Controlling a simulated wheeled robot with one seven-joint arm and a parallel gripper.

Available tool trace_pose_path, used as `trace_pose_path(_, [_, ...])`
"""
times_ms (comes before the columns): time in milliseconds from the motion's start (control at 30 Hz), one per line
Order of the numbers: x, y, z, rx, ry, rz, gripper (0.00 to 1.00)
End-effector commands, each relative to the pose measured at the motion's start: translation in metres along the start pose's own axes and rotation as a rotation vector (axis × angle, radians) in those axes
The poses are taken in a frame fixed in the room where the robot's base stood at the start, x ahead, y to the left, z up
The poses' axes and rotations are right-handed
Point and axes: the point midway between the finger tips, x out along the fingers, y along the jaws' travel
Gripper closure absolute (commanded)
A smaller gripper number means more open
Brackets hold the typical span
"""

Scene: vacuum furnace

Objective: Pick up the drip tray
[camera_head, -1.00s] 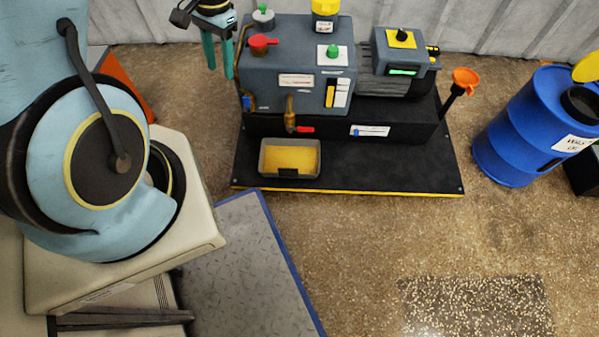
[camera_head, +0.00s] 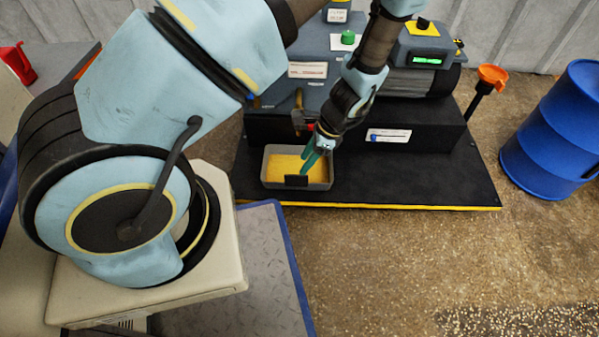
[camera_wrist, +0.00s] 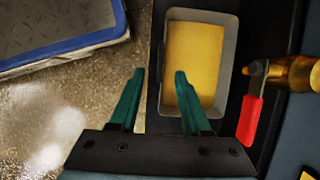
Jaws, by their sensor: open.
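The drip tray (camera_head: 271,183) is a shallow grey rectangular pan with yellow-amber liquid in it. It sits on the black base plate in front of the pump unit, with a dark tab at its front wall. In the wrist view the tray (camera_wrist: 231,62) lies upright in the picture, above my fingers. My gripper (camera_head: 308,163) has green fingers, spread apart and empty. In the wrist view my gripper (camera_wrist: 159,74) has its right finger over the tray's inside and its left finger outside the near wall. I cannot tell how high the fingertips are above the rim.
A valve with a red handle (camera_wrist: 250,120) and brass fitting is close beside the tray. The grey pump (camera_head: 265,95) stands behind it on the black base plate (camera_head: 420,180). A blue drum (camera_head: 555,130) stands at the right. The floor in front is clear.

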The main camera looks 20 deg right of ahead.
Motion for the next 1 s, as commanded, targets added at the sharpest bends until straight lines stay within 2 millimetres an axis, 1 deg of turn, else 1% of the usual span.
trace_pose_path(33, [0.013,0.001,-0.001,-0.001,-0.002,0.002,0.53])
trace_pose_path(133, [0.029,0.001,-0.001,-0.002,-0.002,0.003,0.53])
trace_pose_path(200, [0.035,0.000,-0.001,-0.002,0.000,0.001,0.53])
trace_pose_path(367, [0.045,0.000,-0.002,-0.002,0.000,0.001,0.53])
trace_pose_path(567, [0.073,-0.001,-0.010,-0.003,0.000,0.001,0.53])
trace_pose_path(667, [0.086,0.000,-0.008,-0.003,-0.002,0.003,0.53])
trace_pose_path(733, [0.090,-0.001,-0.008,-0.004,0.000,0.001,0.53])
trace_pose_path(933, [0.088,-0.001,-0.007,-0.003,0.001,0.000,0.53])
trace_pose_path(967, [0.088,-0.001,-0.007,-0.003,0.001,0.000,0.54])
trace_pose_path(1000, [0.088,-0.001,-0.007,-0.003,0.001,0.000,0.58])
